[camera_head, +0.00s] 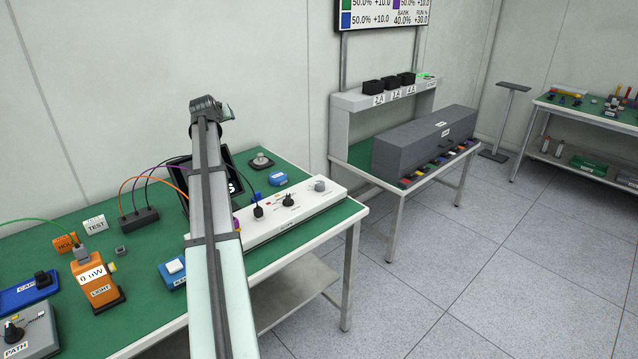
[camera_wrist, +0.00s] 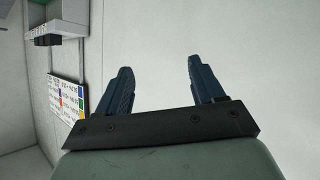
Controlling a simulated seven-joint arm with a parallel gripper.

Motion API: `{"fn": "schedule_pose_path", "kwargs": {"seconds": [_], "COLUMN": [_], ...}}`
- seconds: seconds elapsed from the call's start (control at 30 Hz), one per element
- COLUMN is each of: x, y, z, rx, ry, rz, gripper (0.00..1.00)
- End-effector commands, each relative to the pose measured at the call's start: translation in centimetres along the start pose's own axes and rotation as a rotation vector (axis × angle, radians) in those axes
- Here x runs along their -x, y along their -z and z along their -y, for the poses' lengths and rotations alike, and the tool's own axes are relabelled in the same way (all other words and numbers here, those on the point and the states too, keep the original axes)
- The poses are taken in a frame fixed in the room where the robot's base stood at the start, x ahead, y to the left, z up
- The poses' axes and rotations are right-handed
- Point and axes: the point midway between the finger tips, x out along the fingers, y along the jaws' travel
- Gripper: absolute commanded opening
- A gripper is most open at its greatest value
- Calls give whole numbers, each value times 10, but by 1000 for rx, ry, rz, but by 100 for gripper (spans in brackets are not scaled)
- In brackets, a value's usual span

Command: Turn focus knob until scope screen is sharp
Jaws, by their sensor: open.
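The scope screen (camera_head: 236,172) stands on the green bench, mostly hidden behind my arm; only dark edges and part of a white character show, so its sharpness cannot be told. A long white control unit (camera_head: 300,212) lies in front of it. It carries a grey knob (camera_head: 319,185) at its right end and black knobs (camera_head: 288,200); their labels are too small to read, so I cannot tell which is focus. My gripper (camera_wrist: 160,66) is open and empty in the wrist view, facing bare wall, with no knob between its fingers. My arm rises above the bench.
An orange light meter (camera_head: 96,284) reading about 0 uW, a black socket block (camera_head: 139,219) with cables and a blue box (camera_head: 173,272) share the bench. A second bench holds a grey box (camera_head: 424,142). Open floor lies at right.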

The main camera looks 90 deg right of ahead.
Motion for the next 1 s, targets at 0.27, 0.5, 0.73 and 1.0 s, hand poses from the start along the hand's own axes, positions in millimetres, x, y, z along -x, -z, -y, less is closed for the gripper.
{"fn": "schedule_pose_path", "kwargs": {"seconds": [0.27,0.5,0.73,1.0], "x": [-8,-4,11,14], "y": [-67,-155,-215,-237], "z": [-146,-232,-275,-285], "rx": [-121,-162,-177,-181], "ry": [-68,3,124,177], "rz": [210,466,629,677], "gripper": [68,68,68,68]}}
